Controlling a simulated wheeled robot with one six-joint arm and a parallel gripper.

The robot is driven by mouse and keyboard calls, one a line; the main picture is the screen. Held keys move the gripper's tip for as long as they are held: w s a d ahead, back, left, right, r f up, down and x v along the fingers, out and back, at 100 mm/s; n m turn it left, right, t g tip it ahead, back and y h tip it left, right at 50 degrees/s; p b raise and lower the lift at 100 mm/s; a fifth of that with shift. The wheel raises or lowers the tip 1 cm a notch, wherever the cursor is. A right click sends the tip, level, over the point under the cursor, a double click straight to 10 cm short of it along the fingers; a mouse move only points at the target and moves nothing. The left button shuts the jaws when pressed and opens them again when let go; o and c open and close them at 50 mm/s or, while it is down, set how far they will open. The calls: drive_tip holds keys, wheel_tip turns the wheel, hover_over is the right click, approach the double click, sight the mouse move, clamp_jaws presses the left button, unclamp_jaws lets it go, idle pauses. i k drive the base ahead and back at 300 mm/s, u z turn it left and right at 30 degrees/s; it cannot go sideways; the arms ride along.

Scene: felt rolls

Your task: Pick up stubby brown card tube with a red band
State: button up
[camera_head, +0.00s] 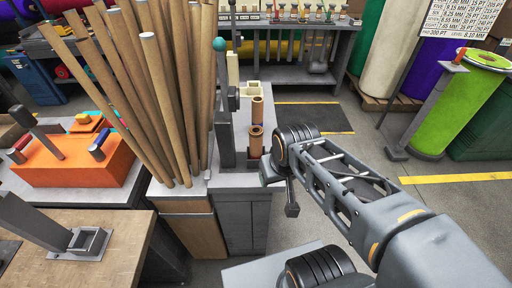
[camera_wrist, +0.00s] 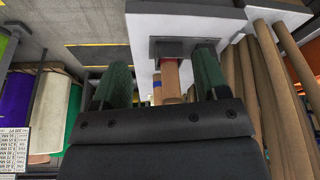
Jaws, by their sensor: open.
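The stubby brown card tube (camera_wrist: 172,82) stands between my gripper's two green fingers in the wrist view, with red showing at its far end. My gripper (camera_wrist: 162,58) is open, with a gap on both sides of the tube. In the head view a brown tube (camera_head: 256,140) stands on the grey cabinet top just left of my wrist. I cannot make out its red band clearly there. My fingers are mostly hidden behind my wrist in that view.
Another brown tube (camera_head: 257,106) stands just behind; a blue-banded tube (camera_wrist: 157,90) shows beside the red one. Tall brown rolls (camera_head: 165,90) lean close at the left. Open floor lies to the right.

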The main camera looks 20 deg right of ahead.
sight(255, 132)
drive_tip(key=z, duration=1.65)
drive_tip(key=i, duration=1.95)
drive_tip(key=u, duration=4.5)
